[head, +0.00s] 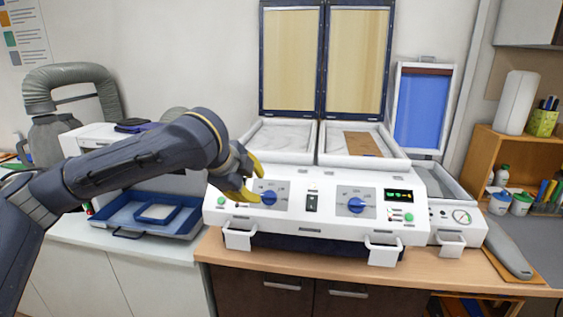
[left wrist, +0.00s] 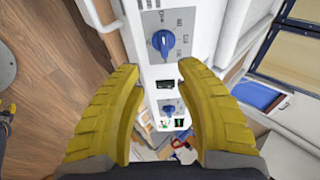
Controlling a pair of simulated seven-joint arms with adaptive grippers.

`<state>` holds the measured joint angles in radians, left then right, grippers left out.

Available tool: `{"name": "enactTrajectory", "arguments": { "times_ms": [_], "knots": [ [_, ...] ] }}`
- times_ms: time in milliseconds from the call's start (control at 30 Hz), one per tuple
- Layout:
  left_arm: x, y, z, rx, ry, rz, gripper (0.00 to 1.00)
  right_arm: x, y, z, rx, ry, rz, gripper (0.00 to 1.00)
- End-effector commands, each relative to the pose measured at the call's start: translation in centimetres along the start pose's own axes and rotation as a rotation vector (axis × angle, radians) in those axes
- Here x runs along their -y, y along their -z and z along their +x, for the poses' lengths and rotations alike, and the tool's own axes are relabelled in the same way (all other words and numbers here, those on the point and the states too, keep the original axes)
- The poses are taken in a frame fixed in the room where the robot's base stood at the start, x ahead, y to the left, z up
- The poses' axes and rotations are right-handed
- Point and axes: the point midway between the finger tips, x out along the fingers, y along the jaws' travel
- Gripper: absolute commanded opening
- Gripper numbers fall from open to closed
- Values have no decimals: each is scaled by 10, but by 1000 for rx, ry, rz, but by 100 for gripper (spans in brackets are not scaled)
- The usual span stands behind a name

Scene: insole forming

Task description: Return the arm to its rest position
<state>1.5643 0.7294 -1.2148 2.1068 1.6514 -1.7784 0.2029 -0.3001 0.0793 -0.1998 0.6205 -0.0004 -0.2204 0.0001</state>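My left arm reaches in from the left in the head view. Its left gripper (head: 256,182) has yellow fingers spread apart, in front of the left knob panel of the white forming machine (head: 335,228). In the left wrist view the left gripper (left wrist: 158,72) is open with nothing between its fingers. The left blue knob (head: 269,197) and right blue knob (head: 356,205) show on the front panel. A small dark and yellow shape (left wrist: 6,112) at the left wrist view's left edge may be my right gripper; its opening is unclear. The right arm is not visible in the head view.
Two framed lids (head: 291,60) stand raised behind two white trays; the right tray holds a brown piece (head: 362,144). A blue tray (head: 126,233) is at the left. A blue-screened panel (head: 421,110) and wooden shelf (head: 530,155) stand right. Handles project from the machine's front.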

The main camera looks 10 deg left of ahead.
Motion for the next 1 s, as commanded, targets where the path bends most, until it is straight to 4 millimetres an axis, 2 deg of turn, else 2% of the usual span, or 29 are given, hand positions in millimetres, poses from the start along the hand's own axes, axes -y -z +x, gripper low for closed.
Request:
{"name": "enactTrajectory", "arguments": {
  "times_ms": [300, 533, 767, 1000],
  "knots": [
    [-53, 38, 60, -116, 24, -12, 35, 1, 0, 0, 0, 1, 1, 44],
    [-94, 58, 93, -190, 59, -72, 35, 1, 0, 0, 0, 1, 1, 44],
    [-134, 66, 117, -235, 98, -173, 35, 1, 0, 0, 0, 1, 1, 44],
    [-178, 56, 136, -234, 140, -306, 35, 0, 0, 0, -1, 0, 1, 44]
  ]
}}
